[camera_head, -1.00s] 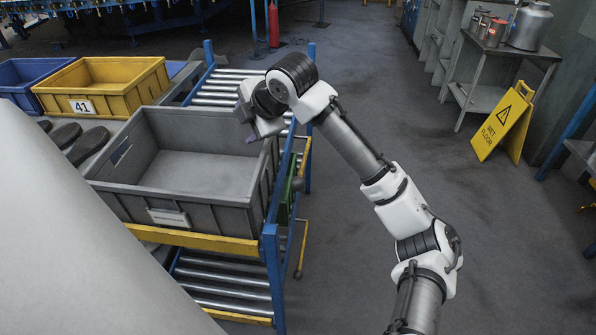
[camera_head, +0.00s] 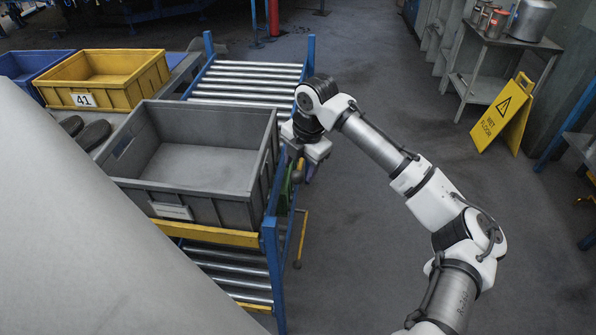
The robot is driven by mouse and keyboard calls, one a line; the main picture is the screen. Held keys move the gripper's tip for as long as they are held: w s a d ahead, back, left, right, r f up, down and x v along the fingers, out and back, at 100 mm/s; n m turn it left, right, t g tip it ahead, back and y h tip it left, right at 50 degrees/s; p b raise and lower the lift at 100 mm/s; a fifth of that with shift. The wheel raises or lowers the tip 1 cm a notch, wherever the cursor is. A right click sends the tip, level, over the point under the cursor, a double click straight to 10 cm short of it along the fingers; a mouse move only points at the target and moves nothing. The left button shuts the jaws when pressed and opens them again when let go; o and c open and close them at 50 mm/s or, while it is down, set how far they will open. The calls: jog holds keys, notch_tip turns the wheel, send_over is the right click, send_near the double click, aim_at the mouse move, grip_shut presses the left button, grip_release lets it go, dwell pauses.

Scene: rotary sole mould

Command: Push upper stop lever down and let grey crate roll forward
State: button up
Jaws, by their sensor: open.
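The grey crate (camera_head: 190,208) sits level on the upper deck of the blue-framed roller rack, its labelled front just behind the yellow front bar (camera_head: 206,233). The upper stop lever, with a dark round knob (camera_head: 297,177), is on the rack's right side by a green plate. The lever's arm is mostly hidden. My gripper (camera_head: 309,175) is open and points down just outside the rack's right side, close to this knob. I cannot tell whether they touch. A second, yellow lever (camera_head: 301,238) hangs lower on the same side.
Bare rollers (camera_head: 245,82) lie behind the crate. A yellow crate marked 41 (camera_head: 140,83) and a blue crate (camera_head: 30,67) stand at left beside dark soles (camera_head: 92,135). A yellow wet-floor sign (camera_head: 503,115) and a metal table stand at right. The floor between is clear.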

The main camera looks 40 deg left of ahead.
aim_at(298, 173)
jog(key=shift+a+f, duration=0.2)
jog(key=shift+f, duration=0.65)
jog(key=shift+a+f, duration=0.15)
jog(key=shift+f, duration=0.7)
jog(key=shift+f, duration=0.1)
grip_shut()
